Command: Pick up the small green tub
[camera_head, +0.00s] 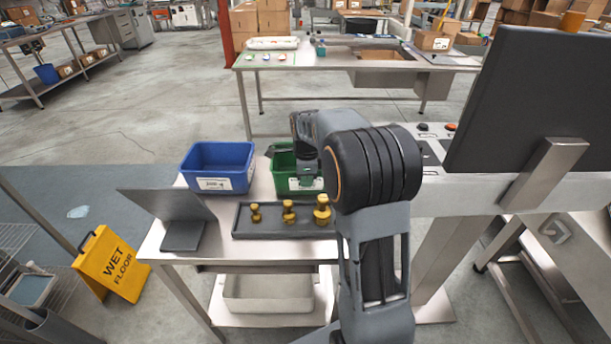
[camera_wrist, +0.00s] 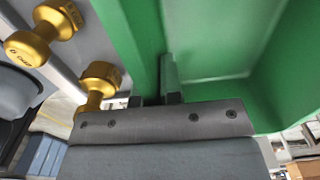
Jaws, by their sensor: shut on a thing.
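The small green tub (camera_head: 283,178) is on the steel table, right of the blue tub, partly hidden behind my arm. My gripper (camera_head: 308,180) is at the tub's near side, mostly covered by my own wrist in the head view. In the wrist view my gripper (camera_wrist: 160,98) is shut on the near wall of the green tub (camera_wrist: 215,40), whose inside fills the upper right. I cannot tell whether the tub's base touches the table.
A blue tub (camera_head: 218,162) stands close on the left. A dark tray (camera_head: 270,232) with 3 brass weights lies in front. A grey angled stand (camera_head: 183,236) is at the table's left. A large black screen (camera_head: 530,100) stands at right. A yellow wet floor sign (camera_head: 112,265) is on the floor at left.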

